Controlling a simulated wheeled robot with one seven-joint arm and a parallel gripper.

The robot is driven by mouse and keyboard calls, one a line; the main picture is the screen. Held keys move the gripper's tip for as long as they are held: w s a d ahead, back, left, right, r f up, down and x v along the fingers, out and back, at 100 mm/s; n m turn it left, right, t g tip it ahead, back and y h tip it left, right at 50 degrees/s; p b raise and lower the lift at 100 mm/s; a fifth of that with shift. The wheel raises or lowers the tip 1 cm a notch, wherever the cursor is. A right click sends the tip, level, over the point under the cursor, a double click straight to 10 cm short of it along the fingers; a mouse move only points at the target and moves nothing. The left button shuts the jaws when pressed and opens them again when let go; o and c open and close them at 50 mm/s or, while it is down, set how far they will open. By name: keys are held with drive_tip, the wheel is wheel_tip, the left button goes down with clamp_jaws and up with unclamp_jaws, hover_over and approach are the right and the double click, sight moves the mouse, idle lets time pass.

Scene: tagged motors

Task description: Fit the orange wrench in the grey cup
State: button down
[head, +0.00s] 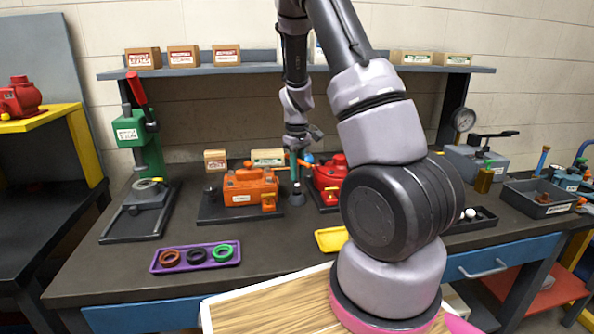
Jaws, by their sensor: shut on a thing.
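My gripper (301,150) is at the middle back of the workbench, pointing down above the grey cup, and small in the head view. It is shut on the orange wrench (304,162), of which only a small orange part shows at the fingers. The grey cup (297,198) stands on the bench between the orange motor and the red motor, just below my gripper. A teal upright handle (294,168) and a blue tip (309,158) show above the cup. I cannot tell whether the wrench touches the cup.
An orange motor (249,188) is left of the cup and a red motor (331,178) right of it, close by. A green press (140,140) stands at left. A purple tray (238,262) with rings lies in front. My arm hides part of the bench at right.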

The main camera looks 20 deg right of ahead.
sight(297, 183)
drive_tip(key=shift+f, duration=1.85)
drive_tip(key=c, duration=0.7)
unclamp_jaws()
drive_tip(key=shift+r, duration=3)
drive_tip(key=shift+r, duration=0.1)
wheel_tip(297, 183, up, 11)
drive_tip(key=shift+f, duration=0.2)
